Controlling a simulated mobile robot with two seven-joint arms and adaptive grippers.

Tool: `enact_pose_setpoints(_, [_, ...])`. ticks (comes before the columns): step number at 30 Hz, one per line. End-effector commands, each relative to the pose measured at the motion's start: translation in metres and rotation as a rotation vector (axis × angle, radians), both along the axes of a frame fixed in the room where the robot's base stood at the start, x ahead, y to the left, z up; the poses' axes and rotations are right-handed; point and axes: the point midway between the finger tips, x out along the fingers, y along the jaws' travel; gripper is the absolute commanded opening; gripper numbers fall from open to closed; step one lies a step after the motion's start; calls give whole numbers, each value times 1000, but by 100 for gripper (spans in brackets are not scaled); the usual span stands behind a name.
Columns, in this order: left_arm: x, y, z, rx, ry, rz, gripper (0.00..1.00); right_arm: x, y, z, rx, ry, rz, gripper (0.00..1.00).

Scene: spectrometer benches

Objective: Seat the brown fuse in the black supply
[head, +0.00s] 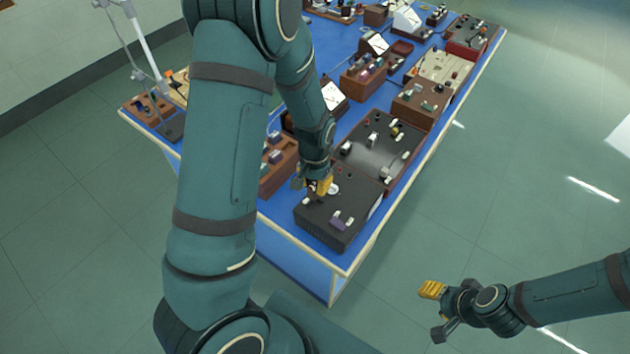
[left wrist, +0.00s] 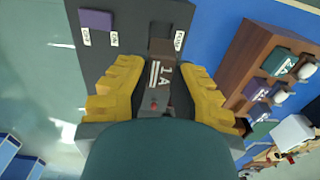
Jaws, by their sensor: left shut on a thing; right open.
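The black supply (head: 322,221) stands at the near corner of the blue bench, with a purple block on its top. In the left wrist view its dark top (left wrist: 130,55) carries that purple block (left wrist: 96,20) and small white labels. My left gripper (head: 318,186) is low at the supply's far-left part. In the left wrist view its yellow fingers (left wrist: 158,90) are shut on the brown fuse (left wrist: 168,75), marked 1A, over the supply. Whether the fuse is seated or just above its slot I cannot tell. My right gripper (head: 437,312) is open and empty, away from the bench.
A wooden rack (head: 279,168) with coloured fuses stands beside the supply; it also shows in the left wrist view (left wrist: 248,50). A dark tray-like unit (head: 375,150) is behind the supply. More benchtop units stand further back. The floor at right is clear.

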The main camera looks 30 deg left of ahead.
Motion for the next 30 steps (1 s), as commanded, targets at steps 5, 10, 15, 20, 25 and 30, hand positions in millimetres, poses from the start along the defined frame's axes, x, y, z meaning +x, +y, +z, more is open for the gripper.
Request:
enact_pose_setpoints(5, [0,0,-11,0,0,0,0,0,0,-10,-1,1,-1,47])
enact_pose_setpoints(10, [0,0,-20,0,0,0,0,0,0,-17,-2,0,-2,47])
enact_pose_setpoints(15, [0,0,-30,0,0,0,0,0,1,-25,-4,0,-2,47])
enact_pose_setpoints(20, [0,0,-38,0,0,0,0,1,1,-33,-5,0,-2,47])
enact_pose_setpoints(25, [0,0,-48,0,0,0,0,1,1,-41,-6,0,-2,47])
enact_pose_setpoints(30, [0,0,-56,0,0,0,0,1,2,-49,-8,1,-3,47])
